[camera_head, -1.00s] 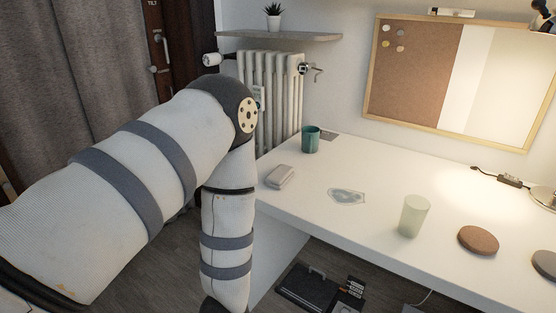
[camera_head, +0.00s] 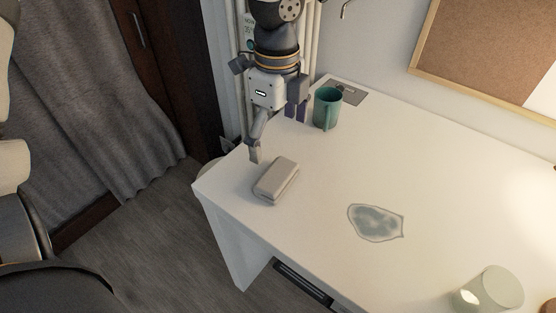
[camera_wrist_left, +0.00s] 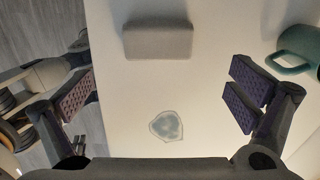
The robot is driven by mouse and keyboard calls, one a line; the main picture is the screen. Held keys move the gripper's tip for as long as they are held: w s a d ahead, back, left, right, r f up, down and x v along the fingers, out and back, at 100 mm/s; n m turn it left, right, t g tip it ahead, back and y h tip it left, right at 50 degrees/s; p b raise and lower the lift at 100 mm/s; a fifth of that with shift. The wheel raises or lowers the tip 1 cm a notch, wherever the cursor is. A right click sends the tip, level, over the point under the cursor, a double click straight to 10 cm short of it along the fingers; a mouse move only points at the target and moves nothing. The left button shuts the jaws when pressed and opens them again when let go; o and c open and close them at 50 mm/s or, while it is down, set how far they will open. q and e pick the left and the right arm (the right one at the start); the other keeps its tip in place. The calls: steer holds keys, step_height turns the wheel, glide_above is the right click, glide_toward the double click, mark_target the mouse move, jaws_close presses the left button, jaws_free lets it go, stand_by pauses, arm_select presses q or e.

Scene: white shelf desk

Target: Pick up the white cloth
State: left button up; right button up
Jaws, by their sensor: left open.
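The white cloth (camera_head: 276,181) looks like a folded, rounded light-grey pad lying flat near the left end of the white desk. It also shows at the top middle of the left wrist view (camera_wrist_left: 158,41). My left gripper (camera_head: 277,128) hangs over the desk just behind the cloth, pointing down, with its fingers spread wide. In the left wrist view the gripper (camera_wrist_left: 162,96) has nothing between its pads but bare desk and a grey patch. It is not touching the cloth. My right gripper is not in view.
A teal mug (camera_head: 327,108) stands close to the right of my left gripper, by a dark flat card (camera_head: 346,92). A wet-looking grey patch (camera_head: 376,222) lies on the desk (camera_head: 310,235). A pale cup (camera_head: 490,290) stands at lower right. The desk's left edge is near the cloth.

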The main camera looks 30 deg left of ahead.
mark_target(278, 175)
arm_select(q)
steer(key=f, duration=0.5)
steer(key=f+b, duration=0.1)
steer(key=f, duration=0.5)
steer(key=shift+s+d, duration=0.15)
steer(key=shift+d, duration=0.05)
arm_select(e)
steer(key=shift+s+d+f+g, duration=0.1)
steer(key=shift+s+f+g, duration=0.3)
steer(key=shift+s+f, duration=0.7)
arm_select(q)
steer(key=shift+c, duration=0.6)
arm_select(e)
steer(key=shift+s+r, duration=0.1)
arm_select(q)
steer(key=c, duration=0.8)
